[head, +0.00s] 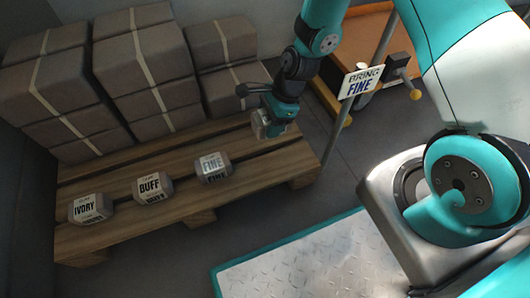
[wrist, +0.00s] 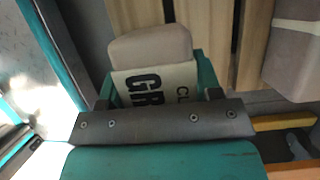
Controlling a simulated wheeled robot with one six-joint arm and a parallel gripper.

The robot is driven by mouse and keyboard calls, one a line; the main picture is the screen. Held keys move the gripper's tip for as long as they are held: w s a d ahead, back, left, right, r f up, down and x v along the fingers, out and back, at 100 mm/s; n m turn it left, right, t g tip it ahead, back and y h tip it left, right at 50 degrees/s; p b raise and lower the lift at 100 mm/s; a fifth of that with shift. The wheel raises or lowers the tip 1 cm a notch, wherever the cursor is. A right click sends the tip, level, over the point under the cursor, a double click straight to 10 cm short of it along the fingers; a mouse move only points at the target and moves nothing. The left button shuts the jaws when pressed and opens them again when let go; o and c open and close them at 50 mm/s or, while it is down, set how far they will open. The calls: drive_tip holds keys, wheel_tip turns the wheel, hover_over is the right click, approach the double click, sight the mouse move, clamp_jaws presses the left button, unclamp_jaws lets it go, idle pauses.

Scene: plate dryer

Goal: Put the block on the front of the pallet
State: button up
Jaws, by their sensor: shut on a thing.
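My gripper (head: 274,117) is shut on a beige-grey block (wrist: 150,46). The block's white label shows the letters "GR" and "CL", partly hidden by the gripper. In the head view, my gripper holds the block above the right end of the wooden pallet (head: 262,182). Three small labelled blocks stand along the pallet's front: the IVORY block (head: 88,208) at the left, the BUFF block (head: 151,187) in the middle and the FINE block (head: 212,167) at the right.
Strapped grey bales (head: 150,70) are stacked on the back of the pallet. A "BRING FINE" sign (head: 361,84) on a post stands right of the pallet, before an orange-brown cart (head: 375,30). Front planks right of the FINE block are bare.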

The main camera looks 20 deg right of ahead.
sight(264, 155)
wheel_tip(264, 155, down, 13)
drive_tip(key=b, duration=0.7)
drive_tip(key=shift+r, duration=0.25)
drive_tip(key=o, duration=1.3)
drive_tip(key=shift+f, duration=0.2)
drive_tip(key=shift+o, duration=0.2)
